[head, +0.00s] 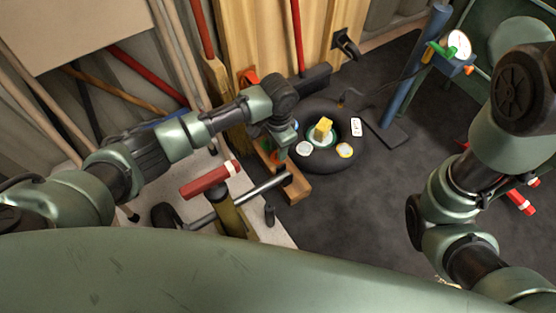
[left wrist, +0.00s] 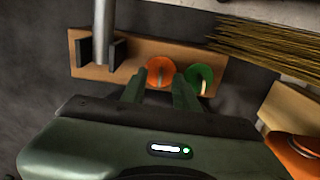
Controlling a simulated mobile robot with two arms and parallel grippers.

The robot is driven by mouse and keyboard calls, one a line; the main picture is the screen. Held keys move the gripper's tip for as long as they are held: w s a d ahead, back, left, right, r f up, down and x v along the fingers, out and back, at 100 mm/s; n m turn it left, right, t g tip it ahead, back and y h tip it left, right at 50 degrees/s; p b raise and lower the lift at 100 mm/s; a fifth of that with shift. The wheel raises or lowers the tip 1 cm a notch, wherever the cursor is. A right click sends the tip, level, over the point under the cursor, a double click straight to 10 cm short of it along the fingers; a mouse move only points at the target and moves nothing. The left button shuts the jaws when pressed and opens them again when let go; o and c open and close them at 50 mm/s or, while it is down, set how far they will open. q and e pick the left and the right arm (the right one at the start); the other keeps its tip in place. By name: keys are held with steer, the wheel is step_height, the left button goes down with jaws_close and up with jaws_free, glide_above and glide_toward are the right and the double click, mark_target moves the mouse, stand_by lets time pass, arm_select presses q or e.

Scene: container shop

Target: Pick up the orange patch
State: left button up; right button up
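The orange patch (left wrist: 160,72) is a round disc at a wooden rack (left wrist: 105,58), seen in the left wrist view. A green disc (left wrist: 200,78) is just to its right. My left gripper (left wrist: 160,84) is open, its two fingers pointing at the orange patch, with the disc showing in the gap at their tips. I cannot tell whether they touch it. In the head view my left gripper (head: 281,154) is over the rack (head: 297,187), and the patch is hidden there. My right arm is at the right, its gripper out of view.
A black inner tube (head: 325,168) lies right of the rack with a yellow block (head: 322,129) and small patches on it. A red-handled tool (head: 210,179) stands left of the rack. Bristles (left wrist: 265,42) lie close to the discs.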

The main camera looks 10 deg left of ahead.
arm_select(q)
steer(key=shift+f, duration=0.15)
jaws_close()
stand_by(1.4)
